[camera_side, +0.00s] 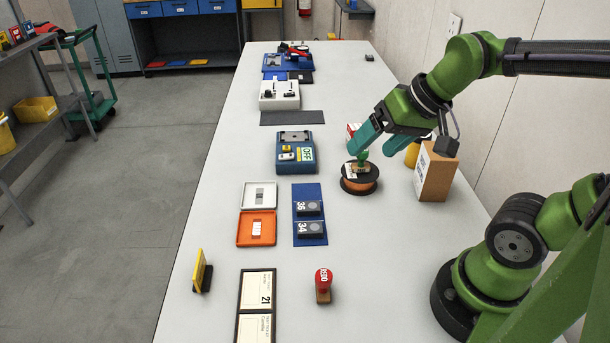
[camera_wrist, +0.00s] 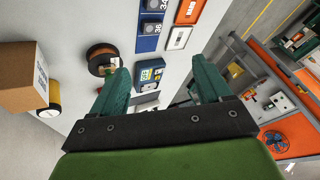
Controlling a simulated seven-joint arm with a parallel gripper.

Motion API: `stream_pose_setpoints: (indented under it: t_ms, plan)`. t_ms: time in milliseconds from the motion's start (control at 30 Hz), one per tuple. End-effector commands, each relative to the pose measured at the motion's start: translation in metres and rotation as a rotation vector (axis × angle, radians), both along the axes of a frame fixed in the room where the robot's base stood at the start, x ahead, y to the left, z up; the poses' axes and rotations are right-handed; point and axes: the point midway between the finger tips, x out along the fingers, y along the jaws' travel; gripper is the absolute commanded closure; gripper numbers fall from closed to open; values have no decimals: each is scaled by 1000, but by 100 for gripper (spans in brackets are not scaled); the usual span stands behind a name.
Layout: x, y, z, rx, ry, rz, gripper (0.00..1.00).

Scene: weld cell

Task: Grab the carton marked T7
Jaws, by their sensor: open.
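A brown cardboard carton (camera_side: 439,176) stands upright on the bench right of my gripper in the side view. It has a white label on its left face, but I cannot read T7 on it. It also shows at the left edge of the wrist view (camera_wrist: 22,85). My gripper (camera_side: 372,150) has its teal fingers spread and nothing between them. In the side view it is above and beside an orange-and-black spool (camera_side: 360,184), left of the carton. In the wrist view my gripper (camera_wrist: 162,70) is open, and the carton lies outside its fingers.
A yellow roll (camera_side: 411,154) is beside the carton. A small red-and-white item (camera_side: 352,129) is partly hidden behind my gripper. A blue device (camera_side: 296,152) and a blue tray (camera_side: 309,238) lie left of the spool. A red-topped stamp (camera_side: 323,282) stands at the front.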

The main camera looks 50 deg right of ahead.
Motion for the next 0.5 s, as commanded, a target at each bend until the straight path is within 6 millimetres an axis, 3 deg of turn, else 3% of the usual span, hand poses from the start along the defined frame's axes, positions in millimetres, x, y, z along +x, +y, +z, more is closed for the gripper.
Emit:
stream_pose_setpoints:
  t_ms: [267, 500]
  plan:
    - [86, -97, -15, -55, 152, -177, 22]
    - [145, -204, -45, -149, 239, -274, 22]
